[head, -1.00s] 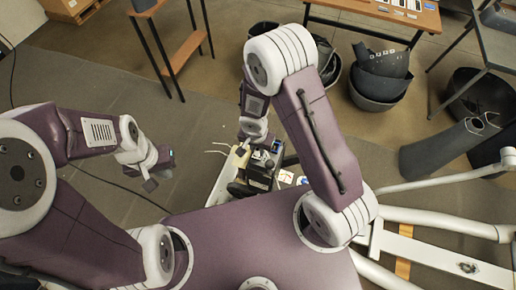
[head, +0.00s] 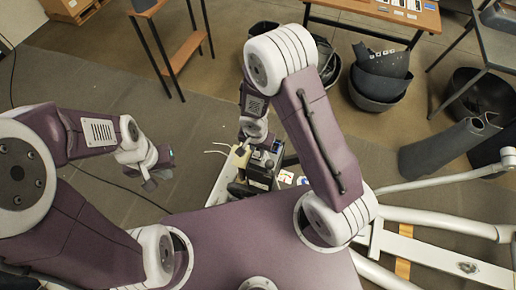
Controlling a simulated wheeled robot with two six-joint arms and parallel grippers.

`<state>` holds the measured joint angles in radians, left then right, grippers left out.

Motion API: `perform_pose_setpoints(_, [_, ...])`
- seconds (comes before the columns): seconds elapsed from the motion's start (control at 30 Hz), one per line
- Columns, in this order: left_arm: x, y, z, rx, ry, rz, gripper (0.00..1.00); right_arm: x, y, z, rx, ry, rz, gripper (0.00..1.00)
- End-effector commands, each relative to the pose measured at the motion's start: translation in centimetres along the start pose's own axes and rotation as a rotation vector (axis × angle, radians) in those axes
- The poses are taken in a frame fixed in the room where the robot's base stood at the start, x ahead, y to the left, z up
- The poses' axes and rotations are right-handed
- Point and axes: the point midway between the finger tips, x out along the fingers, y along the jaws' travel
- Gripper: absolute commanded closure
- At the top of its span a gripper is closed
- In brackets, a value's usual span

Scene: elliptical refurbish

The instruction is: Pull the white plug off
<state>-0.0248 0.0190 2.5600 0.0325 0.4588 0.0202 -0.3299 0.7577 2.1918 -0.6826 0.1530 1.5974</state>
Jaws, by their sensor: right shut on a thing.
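My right gripper (head: 243,148) is at the end of the arm that reaches down in the middle of the head view. It is at the upper left part of a black device on a pale tray (head: 219,188). Thin white cords (head: 215,151) run out to its left, and a small pale piece shows beside it. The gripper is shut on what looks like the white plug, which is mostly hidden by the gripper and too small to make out. My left gripper (head: 158,174) hangs to the left, apart from the device, empty, its fingers looking spread.
A black device (head: 262,165) stands on the tray, with small coloured cards (head: 286,177) to its right. Dark bins (head: 379,88) and a grey cylinder (head: 440,148) stand at the right. A wooden table (head: 400,12) is at the back. Floor left of the tray is mostly clear.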

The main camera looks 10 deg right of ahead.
Motion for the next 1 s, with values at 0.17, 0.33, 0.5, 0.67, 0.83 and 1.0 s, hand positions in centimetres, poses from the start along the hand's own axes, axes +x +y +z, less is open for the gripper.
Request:
perform_pose_setpoints(0.17, [0.0, 0.0, 0.0, 0.0, 0.0, 0.0, 1.0, 0.0, 0.0, 0.0, 0.0, 0.0, 0.0, 1.0])
perform_pose_setpoints(0.33, [0.0, 0.0, 0.0, 0.0, 0.0, 0.0, 1.0, 0.0, 0.0, 0.0, 0.0, 0.0, 0.0, 1.0])
perform_pose_setpoints(0.5, [-1.2, 0.0, -0.1, 0.0, 0.0, 0.0, 1.0, -1.3, 0.0, -0.2, 0.001, 0.0, 0.0, 1.0])
perform_pose_setpoints(0.67, [-2.2, 0.0, -0.2, 0.0, 0.0, 0.0, 1.0, -2.5, 0.0, -0.3, 0.0, 0.0, 0.0, 1.0])
perform_pose_setpoints(0.83, [-3.2, 0.1, -0.3, 0.0, 0.0, 0.0, 1.0, -3.8, 0.0, -0.5, 0.0, 0.001, 0.0, 1.0])
perform_pose_setpoints(1.0, [-4.2, 0.1, -0.4, 0.0, 0.0, 0.0, 1.0, -5.0, 0.0, -0.6, 0.001, 0.0, 0.0, 1.0])
